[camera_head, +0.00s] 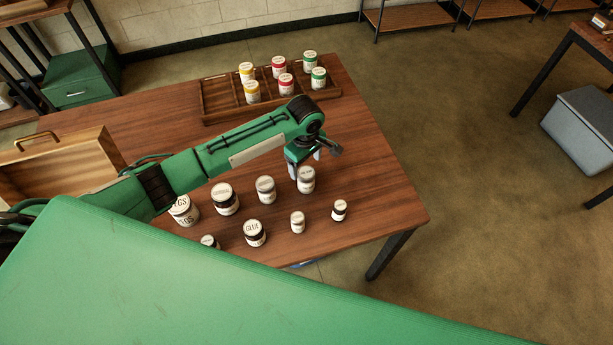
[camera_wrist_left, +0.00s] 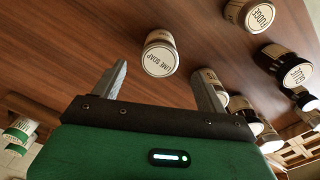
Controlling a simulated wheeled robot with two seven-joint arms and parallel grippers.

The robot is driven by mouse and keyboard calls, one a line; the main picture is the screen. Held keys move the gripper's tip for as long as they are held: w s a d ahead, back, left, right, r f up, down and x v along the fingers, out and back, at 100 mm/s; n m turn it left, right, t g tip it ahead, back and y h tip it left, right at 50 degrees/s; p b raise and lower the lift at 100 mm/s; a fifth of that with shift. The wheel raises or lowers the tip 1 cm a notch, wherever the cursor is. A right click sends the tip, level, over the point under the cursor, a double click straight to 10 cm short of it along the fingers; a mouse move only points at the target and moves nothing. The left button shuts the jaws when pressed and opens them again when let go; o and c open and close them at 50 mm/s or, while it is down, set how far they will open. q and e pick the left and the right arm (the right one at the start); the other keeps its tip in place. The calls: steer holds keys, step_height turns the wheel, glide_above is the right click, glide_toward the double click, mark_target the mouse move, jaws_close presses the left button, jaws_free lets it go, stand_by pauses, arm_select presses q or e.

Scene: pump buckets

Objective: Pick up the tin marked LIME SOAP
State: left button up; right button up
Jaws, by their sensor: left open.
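The tin marked LIME SOAP (camera_wrist_left: 160,58) has a pale lid with dark lettering and shows between my left fingers in the left wrist view, ahead of their tips. In the head view, a pale-lidded tin (camera_head: 307,183) right below my left gripper appears to be the same one, though I cannot read its lid there. It stands on the wooden table (camera_head: 365,185). My left gripper (camera_head: 305,162) is open and empty, pointing down over the tin. I cannot tell whether a finger touches it. My right gripper is not in view.
Several other tins stand close by, including one marked GLUE (camera_head: 255,233) and a small dark one (camera_head: 339,210). A wooden tray (camera_head: 215,98) with yellow, red and green tins is at the back. A wooden box (camera_head: 65,165) stands left.

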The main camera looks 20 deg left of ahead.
mark_target(306, 172)
arm_select(q)
steer(key=f, duration=0.1)
steer(key=w+f, duration=0.1)
steer(key=shift+f, duration=0.35)
steer(key=shift+s+f, duration=0.1)
steer(key=shift+f, duration=0.15)
steer(key=shift+s+f+p, duration=0.1)
steer(key=shift+s+p, duration=0.05)
steer(key=shift+p, duration=0.25)
step_height(306, 172, down, 4)
steer(key=shift+s+f+p, duration=0.1)
steer(key=shift+f+p, duration=0.05)
steer(key=shift+p, duration=0.6)
steer(key=shift+f, duration=0.25)
steer(key=c, duration=1.1)
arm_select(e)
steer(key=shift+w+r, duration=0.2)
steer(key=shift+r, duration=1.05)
